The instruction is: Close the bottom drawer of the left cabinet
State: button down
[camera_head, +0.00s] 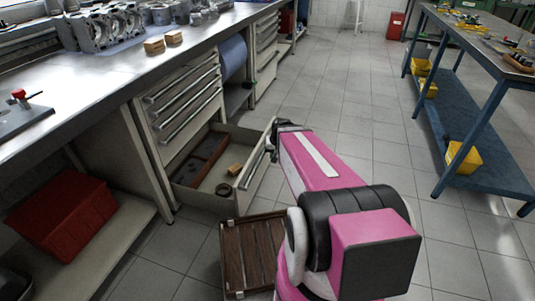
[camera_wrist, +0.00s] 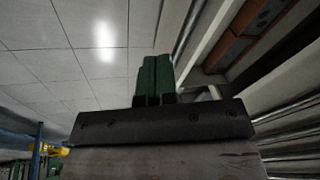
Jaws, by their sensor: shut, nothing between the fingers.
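The left cabinet (camera_head: 150,120) stands under the long workbench. Its upper drawers are shut. Its bottom drawer (camera_head: 205,200) is pulled well out, and its front panel (camera_head: 258,168) with a bar handle faces right. In the drawer lie a long brown tray, a small wooden block (camera_head: 235,169) and a dark ring. My gripper (camera_head: 272,151) is at the outer side of the drawer front, near its upper far end; whether it touches is unclear. In the wrist view, its green fingers (camera_wrist: 154,75) are together and empty, with the open drawer (camera_wrist: 275,85) to their right.
A slatted wooden crate (camera_head: 252,255) stands on the floor just in front of the drawer, beside my arm. A red bin (camera_head: 65,215) sits on the low shelf at left. A blue workbench (camera_head: 465,150) stands at right. The tiled aisle between is clear.

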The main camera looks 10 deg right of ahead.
jog(key=w+d+f+m+t, duration=0.4)
jog(key=w+d, duration=0.4)
jog(key=w, duration=0.5)
jog(key=w+a+f, duration=0.5)
jog(key=w+f, duration=0.2)
jog(key=f, duration=0.2)
jog(key=shift+f+n+y, duration=0.3)
jog(key=shift+f, duration=0.05)
jog(key=shift+s+a, duration=0.1)
